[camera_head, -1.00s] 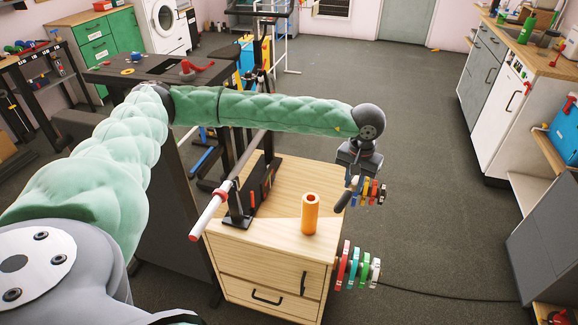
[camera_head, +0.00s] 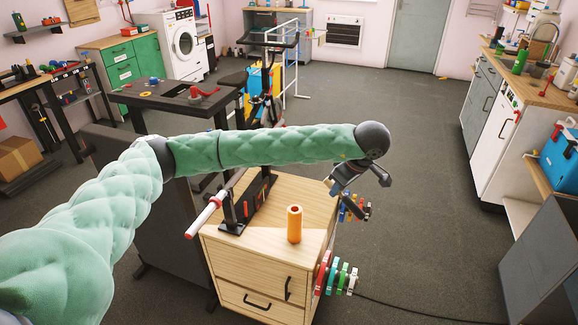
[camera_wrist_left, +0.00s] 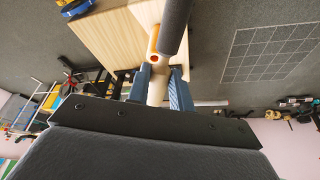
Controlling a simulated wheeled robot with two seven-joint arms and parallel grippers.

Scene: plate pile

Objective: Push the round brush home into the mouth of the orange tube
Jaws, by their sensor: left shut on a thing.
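The orange tube (camera_head: 294,224) stands upright on the light wooden cabinet top, its open mouth facing up. My left gripper (camera_head: 341,181) is to the right of the tube and higher, tilted down to the left. In the left wrist view its blue-grey jaws (camera_wrist_left: 158,86) are shut on the pale handle of the round brush. The brush's dark, round head (camera_wrist_left: 175,26) reaches away from the jaws. The tube's mouth (camera_wrist_left: 153,58) shows close beside the brush in that view, but the brush is outside it. In the head view the brush is small and hard to make out. My right gripper is out of view.
The wooden cabinet (camera_head: 250,262) has a dark rack and a white rod with a red band (camera_head: 205,217) left of the tube. Colourful hanging items (camera_head: 338,275) line its right side. Open floor lies to the right.

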